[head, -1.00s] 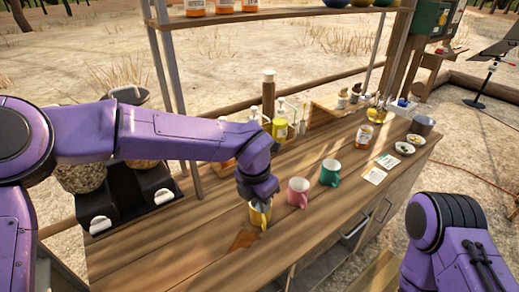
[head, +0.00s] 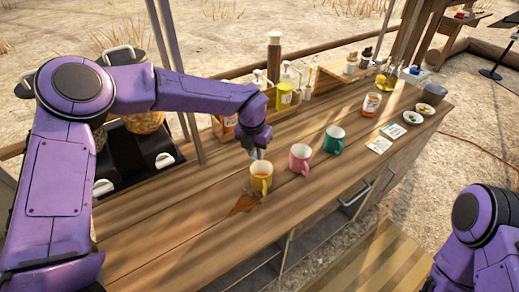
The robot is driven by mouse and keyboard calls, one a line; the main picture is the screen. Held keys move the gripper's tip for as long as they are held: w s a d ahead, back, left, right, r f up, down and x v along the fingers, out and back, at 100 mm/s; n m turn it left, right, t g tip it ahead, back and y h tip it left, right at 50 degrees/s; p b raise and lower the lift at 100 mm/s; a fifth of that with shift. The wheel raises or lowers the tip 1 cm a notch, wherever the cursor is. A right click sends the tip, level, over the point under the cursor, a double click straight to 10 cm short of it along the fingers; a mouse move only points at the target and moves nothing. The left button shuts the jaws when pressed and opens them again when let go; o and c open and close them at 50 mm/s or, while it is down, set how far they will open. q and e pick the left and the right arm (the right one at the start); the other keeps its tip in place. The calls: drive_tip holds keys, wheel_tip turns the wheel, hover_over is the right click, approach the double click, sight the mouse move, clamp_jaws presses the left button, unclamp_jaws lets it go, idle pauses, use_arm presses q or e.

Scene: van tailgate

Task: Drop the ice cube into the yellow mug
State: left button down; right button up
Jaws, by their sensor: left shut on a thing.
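The yellow mug (head: 262,178) stands upright on the wooden counter, its handle toward the front and something orange-brown inside. My left gripper (head: 257,153) is just above and behind the mug's rim, pointing down. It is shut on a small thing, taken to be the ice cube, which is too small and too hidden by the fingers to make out. My right arm shows at the lower right, but its gripper is out of view.
A pink mug (head: 300,158) and a green mug (head: 333,140) stand to the right of the yellow mug. A jar (head: 371,104), cards (head: 379,144) and small bowls (head: 413,117) lie further right. Pump bottles (head: 285,92) stand behind.

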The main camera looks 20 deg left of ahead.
use_arm(q)
drive_tip(key=shift+s, duration=0.1)
drive_tip(key=c, duration=0.9)
unclamp_jaws()
drive_tip(key=shift+a, duration=0.1)
drive_tip(key=shift+r, duration=0.15)
drive_tip(key=shift+r, duration=0.35)
drive_tip(key=r+b, duration=0.1)
drive_tip(key=r, duration=0.2)
drive_tip(key=s+r, duration=0.1)
drive_tip(key=r, duration=0.2)
drive_tip(key=r+b, duration=0.1)
drive_tip(key=r, duration=0.2)
drive_tip(key=shift+s+r+b, duration=0.2)
drive_tip(key=shift+r+b, duration=0.05)
drive_tip(key=shift+b, duration=0.05)
